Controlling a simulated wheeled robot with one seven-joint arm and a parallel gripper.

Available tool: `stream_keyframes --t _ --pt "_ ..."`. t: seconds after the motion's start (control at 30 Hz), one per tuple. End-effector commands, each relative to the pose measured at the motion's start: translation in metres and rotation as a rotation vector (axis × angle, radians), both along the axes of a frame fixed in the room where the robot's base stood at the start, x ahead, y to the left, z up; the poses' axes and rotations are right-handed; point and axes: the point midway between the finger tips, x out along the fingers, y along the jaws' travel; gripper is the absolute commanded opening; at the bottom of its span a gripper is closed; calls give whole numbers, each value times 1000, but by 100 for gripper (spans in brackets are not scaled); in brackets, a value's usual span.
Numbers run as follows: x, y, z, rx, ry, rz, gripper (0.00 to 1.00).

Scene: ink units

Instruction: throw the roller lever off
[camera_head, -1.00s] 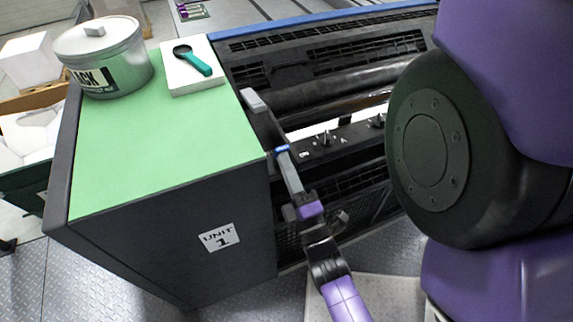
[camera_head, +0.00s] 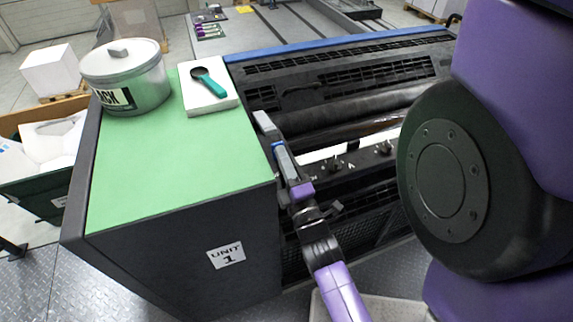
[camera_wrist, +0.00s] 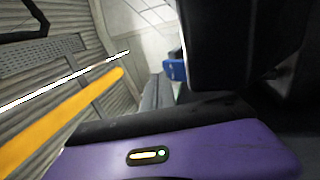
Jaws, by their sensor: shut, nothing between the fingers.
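The roller lever (camera_head: 264,123), with a grey grip on a dark arm, stands at the right edge of unit 1's green-topped cabinet, beside the black rollers. My gripper (camera_head: 278,147) is shut and empty, its grey fingers with a blue band pointing up and left. The fingertips are just below and right of the lever's grip in the head view; I cannot tell whether they touch it. In the wrist view the blue band of my gripper (camera_wrist: 175,70) shows beside a large dark shape that I cannot identify for sure.
A grey ink tin (camera_head: 135,85) and a white block (camera_head: 208,98) with a teal-handled tool (camera_head: 209,81) stand on the green top (camera_head: 180,165). Small knobs (camera_head: 385,148) sit on the press panel to the right. The front of the green top is clear.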

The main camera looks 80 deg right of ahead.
Motion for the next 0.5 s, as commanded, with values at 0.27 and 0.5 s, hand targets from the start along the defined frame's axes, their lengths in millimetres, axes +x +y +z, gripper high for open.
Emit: stream_keyframes --t 0.27,0.5 --pt "7 -11 -1 -2 -1 0 0" --pt "9 -14 0 -4 -2 1 0"
